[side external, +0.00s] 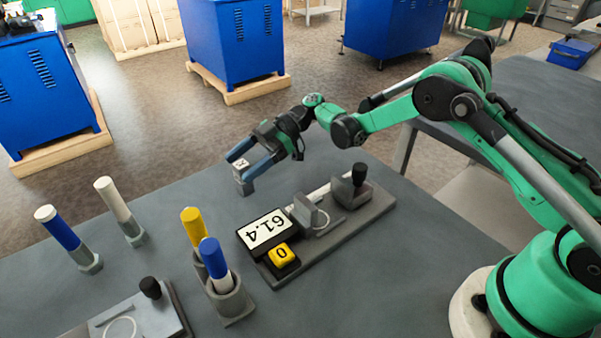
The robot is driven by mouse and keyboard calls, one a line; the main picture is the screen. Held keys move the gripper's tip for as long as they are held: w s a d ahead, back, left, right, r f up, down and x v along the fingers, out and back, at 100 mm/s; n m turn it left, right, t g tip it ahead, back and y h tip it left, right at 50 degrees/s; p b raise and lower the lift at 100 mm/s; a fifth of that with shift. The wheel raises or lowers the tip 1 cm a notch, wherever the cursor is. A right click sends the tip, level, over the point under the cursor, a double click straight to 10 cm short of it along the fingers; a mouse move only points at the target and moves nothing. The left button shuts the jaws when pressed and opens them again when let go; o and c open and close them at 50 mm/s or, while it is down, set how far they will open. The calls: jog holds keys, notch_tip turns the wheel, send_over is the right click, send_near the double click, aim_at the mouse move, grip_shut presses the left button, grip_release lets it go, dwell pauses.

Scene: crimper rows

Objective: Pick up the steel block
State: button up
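The steel block (243,186) is a small grey block with a pale top bearing a dark mark. It is upright near the far edge of the grey table. My gripper (241,164) has two blue fingers and reaches in from the right, with its fingertips on either side of the block's upper part. The near finger covers part of the block. I cannot tell whether the fingers press on it or whether its base touches the table.
A measuring fixture (331,221) with a display reading 61.4 and a yellow button (283,256) lies just right of the block. Blue-white (61,232), white (114,202) and yellow (193,224) cylinders stand left, with a blue-capped one (213,262) in a grey holder. Another fixture (140,322) is at the front.

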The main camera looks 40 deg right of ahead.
grip_shut()
